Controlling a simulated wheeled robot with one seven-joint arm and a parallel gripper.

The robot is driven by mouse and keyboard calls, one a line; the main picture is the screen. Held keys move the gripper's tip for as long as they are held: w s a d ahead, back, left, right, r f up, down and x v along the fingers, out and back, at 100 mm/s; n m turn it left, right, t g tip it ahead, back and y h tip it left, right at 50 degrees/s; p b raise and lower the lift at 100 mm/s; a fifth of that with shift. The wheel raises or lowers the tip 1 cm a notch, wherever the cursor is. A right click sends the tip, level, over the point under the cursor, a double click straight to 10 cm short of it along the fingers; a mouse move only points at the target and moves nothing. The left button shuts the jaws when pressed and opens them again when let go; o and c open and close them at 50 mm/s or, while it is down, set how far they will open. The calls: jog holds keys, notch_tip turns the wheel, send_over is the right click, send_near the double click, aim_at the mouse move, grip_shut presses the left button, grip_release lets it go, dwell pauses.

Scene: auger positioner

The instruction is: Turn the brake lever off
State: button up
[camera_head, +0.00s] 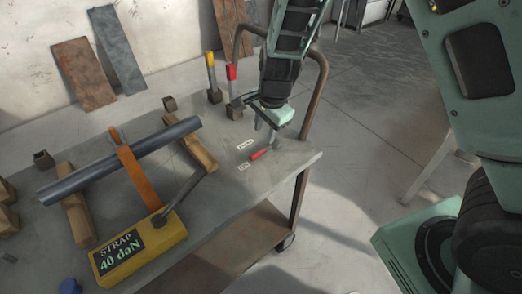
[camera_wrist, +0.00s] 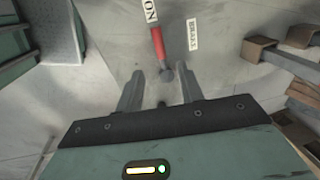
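The brake lever has a red handle (camera_head: 259,154) and lies low on the grey table near its right corner. In the wrist view the red handle (camera_wrist: 157,44) runs up from a grey metal joint (camera_wrist: 167,73). My gripper (camera_head: 266,134) is above the table, by the lever. In the wrist view its two fingers (camera_wrist: 161,76) are spread, with nothing held between them. The joint appears in line with the gap at the fingertips; contact cannot be told. A BRAKE label (camera_wrist: 192,34) and an ON label (camera_wrist: 150,10) lie beside the handle.
Red (camera_head: 231,76) and yellow (camera_head: 211,70) upright levers stand behind. A dark pipe (camera_head: 85,177) lies on wooden blocks under an orange strap (camera_head: 133,168). A yellow STRAP box (camera_head: 165,241) is at the front. A brown cart rail (camera_head: 316,90) rises close to my arm.

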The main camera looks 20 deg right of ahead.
aim_at(260, 151)
jog(key=f, duration=0.3)
jog(key=w+f, duration=0.1)
jog(key=f, duration=0.1)
jog(key=f+b, duration=0.1)
jog(key=f, duration=0.2)
jog(key=shift+w+a+f, duration=0.3)
jog(key=shift+a+f, duration=0.05)
grip_shut()
